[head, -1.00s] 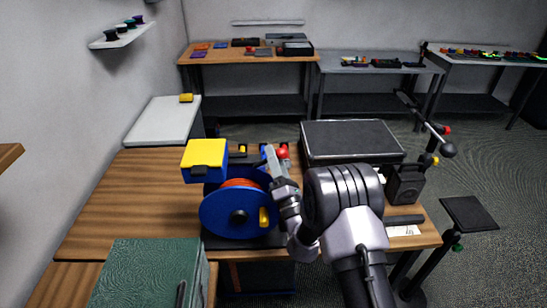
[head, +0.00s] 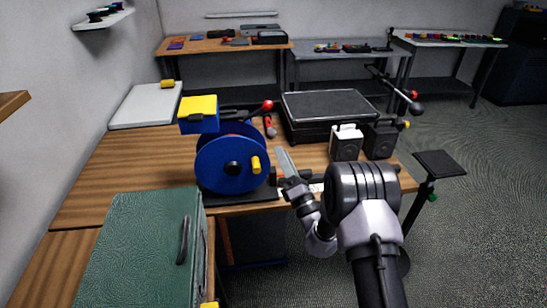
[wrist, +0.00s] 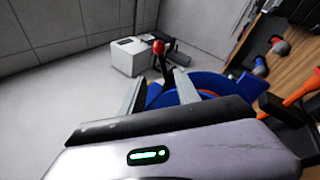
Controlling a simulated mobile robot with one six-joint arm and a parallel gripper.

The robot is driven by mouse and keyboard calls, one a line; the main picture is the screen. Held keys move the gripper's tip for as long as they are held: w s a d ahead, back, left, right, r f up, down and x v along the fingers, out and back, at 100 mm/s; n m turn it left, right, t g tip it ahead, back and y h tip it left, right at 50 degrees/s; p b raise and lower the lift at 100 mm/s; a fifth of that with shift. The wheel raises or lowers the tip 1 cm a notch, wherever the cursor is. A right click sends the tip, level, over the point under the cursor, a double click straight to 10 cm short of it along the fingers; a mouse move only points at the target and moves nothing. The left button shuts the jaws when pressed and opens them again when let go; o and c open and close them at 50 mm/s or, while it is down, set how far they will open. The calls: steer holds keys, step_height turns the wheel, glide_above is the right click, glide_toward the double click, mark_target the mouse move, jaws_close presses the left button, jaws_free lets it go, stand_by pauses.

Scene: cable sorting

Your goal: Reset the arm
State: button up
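My gripper (head: 284,160) is raised near the front edge of the wooden table, to the right of the blue cable reel (head: 226,163). In the wrist view its two fingers (wrist: 157,82) stand apart, with no object seen held between them. Part of the blue reel (wrist: 208,82) shows behind the right finger there. A red-knobbed lever (wrist: 158,47) shows beyond the fingertips. My arm comes in from the lower right of the head view and hides part of the table front.
A yellow-and-blue box (head: 198,114) stands behind the reel. A black-topped case (head: 328,108) and two small speaker-like boxes (head: 346,142) occupy the table's right side. A green cabinet (head: 140,245) stands at front left. The floor at right (head: 480,220) is mostly open.

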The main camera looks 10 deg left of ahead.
steer(key=shift+d+f, duration=0.15)
steer(key=shift+w, duration=0.1)
